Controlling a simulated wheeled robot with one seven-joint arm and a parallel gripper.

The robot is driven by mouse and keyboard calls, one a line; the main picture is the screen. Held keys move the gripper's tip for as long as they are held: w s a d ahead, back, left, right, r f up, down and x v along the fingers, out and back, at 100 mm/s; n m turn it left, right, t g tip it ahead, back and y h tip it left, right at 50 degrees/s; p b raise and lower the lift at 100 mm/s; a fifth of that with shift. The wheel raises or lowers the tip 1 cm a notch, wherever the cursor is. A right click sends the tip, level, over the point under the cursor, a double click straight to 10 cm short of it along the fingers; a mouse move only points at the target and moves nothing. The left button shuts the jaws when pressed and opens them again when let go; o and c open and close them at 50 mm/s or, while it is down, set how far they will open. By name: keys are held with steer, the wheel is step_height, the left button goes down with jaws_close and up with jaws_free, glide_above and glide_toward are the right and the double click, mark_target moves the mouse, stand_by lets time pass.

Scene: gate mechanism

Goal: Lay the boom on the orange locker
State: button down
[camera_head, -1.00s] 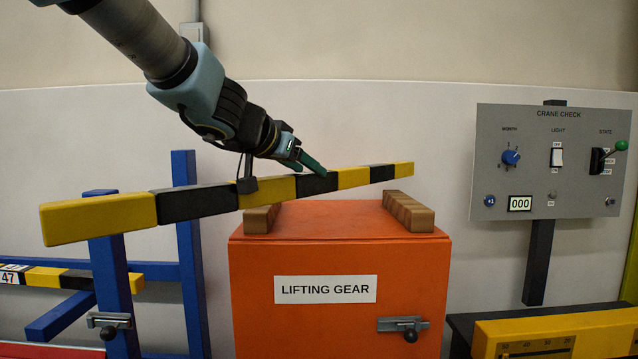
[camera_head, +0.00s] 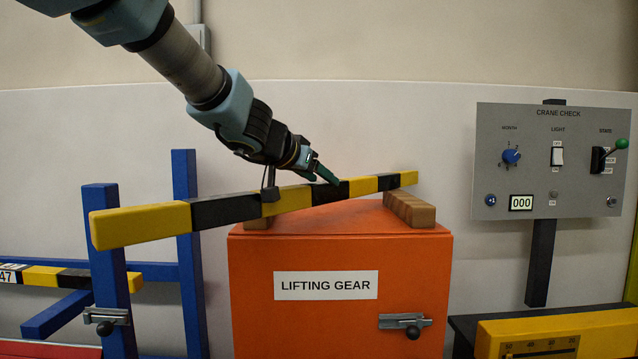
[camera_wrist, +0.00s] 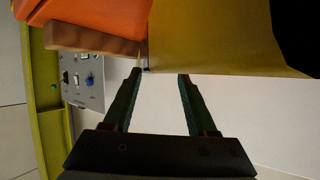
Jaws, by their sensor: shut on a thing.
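The boom (camera_head: 142,223) is a long yellow and black striped bar, crossing over the top of the orange locker (camera_head: 260,312) labelled LIFTING GEAR. Its left part sticks out well past the locker's left side; its right end is over the right wooden block (camera_head: 412,209). The left wooden block (camera_head: 258,223) is mostly hidden behind the boom. I cannot tell whether the boom touches either block. My gripper (camera_head: 326,180) is shut on the boom near its middle, from above. In the wrist view, the boom (camera_wrist: 215,35) shows yellow and black at the fingertips (camera_wrist: 160,74).
The CRANE CHECK panel (camera_head: 545,185) is on a post at right. A yellow scale box (camera_head: 560,330) is at lower right.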

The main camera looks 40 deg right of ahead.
steer(key=shift+c, duration=0.8)
jaws_free()
steer(key=p+v, duration=0.3)
steer(key=v, duration=0.9)
steer(key=shift+a, duration=0.15)
